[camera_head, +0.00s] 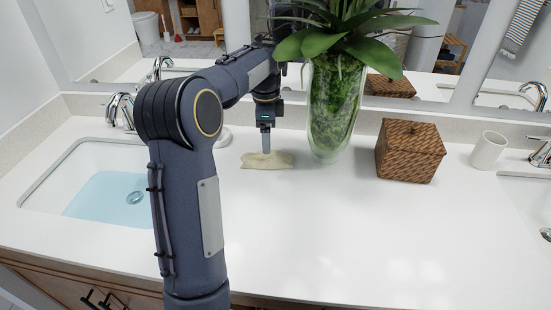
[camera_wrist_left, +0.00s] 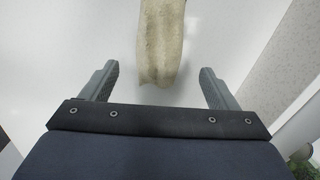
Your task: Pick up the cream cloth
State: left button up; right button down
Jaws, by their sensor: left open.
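The cream cloth (camera_head: 267,160) lies flat and slightly rumpled on the white counter, left of the glass vase. My left gripper (camera_head: 266,143) points down over the cloth in the head view; only one finger shows clearly there. In the left wrist view my left gripper (camera_wrist_left: 158,82) is open, with its fingers apart. The cloth's near end (camera_wrist_left: 160,60) reaches between the lines of the two fingers, and neither finger touches it in that view. My right gripper is not in view.
A glass vase with green leaves (camera_head: 334,110) stands close to the right of the cloth. Farther right are a woven brown box (camera_head: 410,150) and a white cup (camera_head: 488,150). A sink (camera_head: 95,195) is at the left. The front middle of the counter (camera_head: 330,230) is clear.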

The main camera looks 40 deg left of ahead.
aim_at(267, 158)
pick_arm(q)
notch_tip(267, 158, down, 7)
jog(key=shift+s+f, duration=0.1)
jog(key=shift+f, duration=0.05)
jog(key=shift+c, duration=0.3)
jog(key=c, duration=1)
